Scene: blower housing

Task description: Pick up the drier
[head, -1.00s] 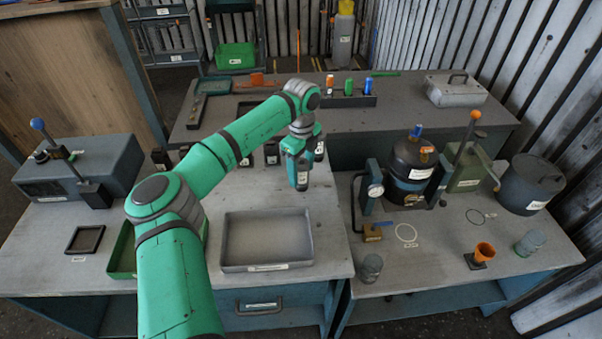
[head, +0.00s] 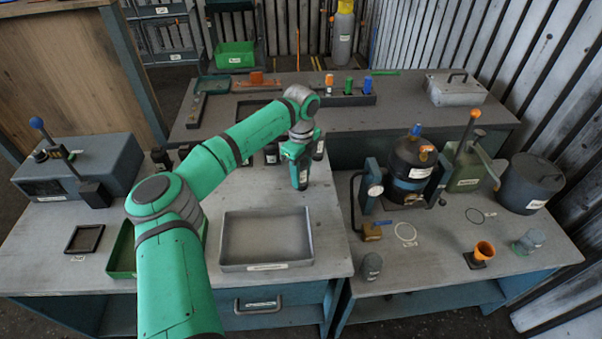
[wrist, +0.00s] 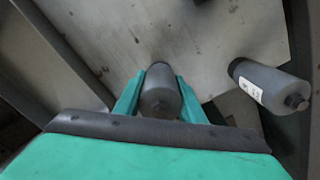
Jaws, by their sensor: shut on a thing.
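My gripper (head: 302,170) is over the back right part of the left bench. In the wrist view my gripper (wrist: 160,95) has its two green fingers on either side of a grey cylinder (wrist: 160,88), which I take for the drier, and is shut on it. In the head view the drier's dark lower end (head: 303,184) shows below the fingers. I cannot tell whether it touches the bench. The lettering is too small to read.
A shallow grey tray (head: 266,266) lies in front of my gripper on the left bench. Other dark cylinders (head: 271,153) stand behind. A black vessel (head: 411,165) in a clamp stand is to the right. A rear bench (head: 400,112) lies beyond.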

